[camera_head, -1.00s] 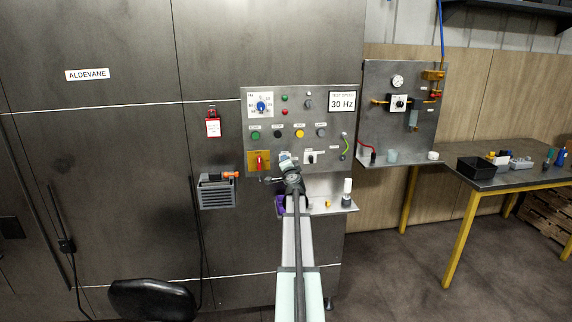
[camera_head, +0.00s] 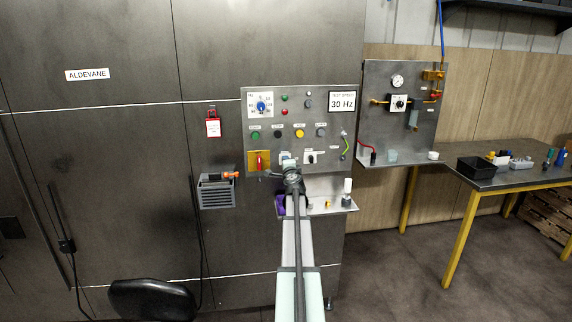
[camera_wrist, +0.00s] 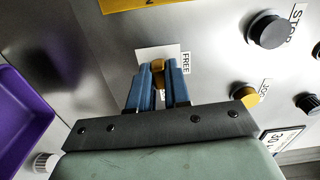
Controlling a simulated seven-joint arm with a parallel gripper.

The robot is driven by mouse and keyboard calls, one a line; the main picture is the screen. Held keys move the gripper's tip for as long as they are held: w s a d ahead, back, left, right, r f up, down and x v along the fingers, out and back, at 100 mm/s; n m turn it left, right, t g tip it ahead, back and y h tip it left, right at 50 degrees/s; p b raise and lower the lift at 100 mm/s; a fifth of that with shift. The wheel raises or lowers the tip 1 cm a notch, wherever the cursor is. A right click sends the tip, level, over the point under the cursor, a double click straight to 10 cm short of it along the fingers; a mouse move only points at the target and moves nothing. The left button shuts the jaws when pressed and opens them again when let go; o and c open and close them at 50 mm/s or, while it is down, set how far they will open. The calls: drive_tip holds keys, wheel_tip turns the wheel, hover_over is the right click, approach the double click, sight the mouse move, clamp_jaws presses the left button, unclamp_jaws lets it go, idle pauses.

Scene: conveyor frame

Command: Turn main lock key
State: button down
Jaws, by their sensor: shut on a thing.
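The main lock key shows as a small brass piece (camera_wrist: 158,68) between the fingers in the wrist view, in front of a white plate (camera_wrist: 145,52) on the grey panel. A label reading FREE sits just right of the plate. My gripper (camera_wrist: 158,78) has two blue fingers closed on the key from either side. The fingers hide most of the key and the lock. In the head view my gripper (camera_head: 288,164) is against the lower middle of the control panel (camera_head: 340,128), and the key is hidden behind it.
A yellow plate with a red handle (camera_head: 259,161) is just left of my gripper. Several coloured buttons are above it, and a black selector (camera_head: 310,157) is to its right. A small shelf (camera_head: 330,208) and a purple bin (camera_wrist: 18,120) are below.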

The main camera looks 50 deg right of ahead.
drive_tip(key=shift+m, duration=0.4)
drive_tip(key=c, duration=1.1)
unclamp_jaws()
drive_tip(key=shift+s+a, duration=0.1)
drive_tip(key=v, duration=1.3)
drive_tip(key=shift+s+a, duration=0.2)
